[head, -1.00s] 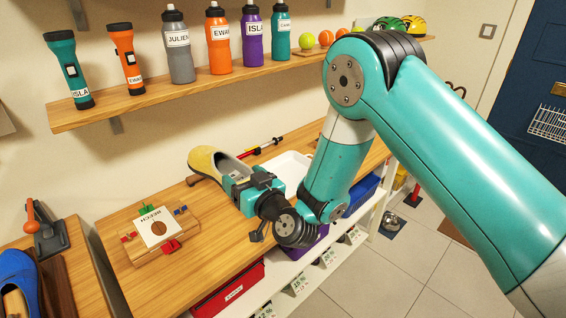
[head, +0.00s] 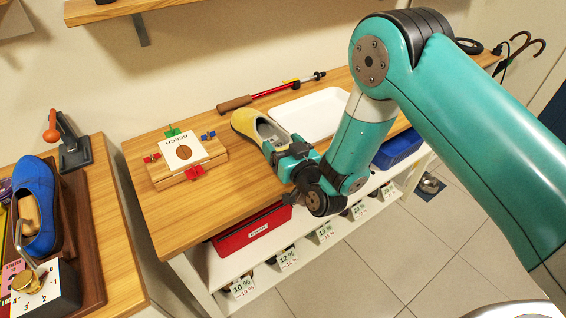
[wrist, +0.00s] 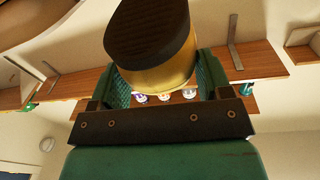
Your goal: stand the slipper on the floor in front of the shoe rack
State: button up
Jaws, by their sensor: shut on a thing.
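The yellow slipper (head: 247,124) with a grey inside is held in my gripper (head: 277,146), above the wooden top of the shoe rack (head: 222,208) in the head view. Its toe points up and left. In the wrist view the slipper (wrist: 158,76) sits between the two teal fingers (wrist: 161,84), with its dark sole facing the camera. The gripper is shut on the slipper's rear part. Tiled floor (head: 350,275) shows in front of the rack.
On the rack top are a block with colored clamps (head: 185,158), a white tray (head: 312,114) and a red rod with a brown handle (head: 270,91). Red (head: 252,231) and blue (head: 398,149) bins sit below. A side table with a blue shoe (head: 37,205) stands left.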

jog(key=shift+f, duration=2.05)
jog(key=o, duration=1)
jog(key=shift+s, duration=0.15)
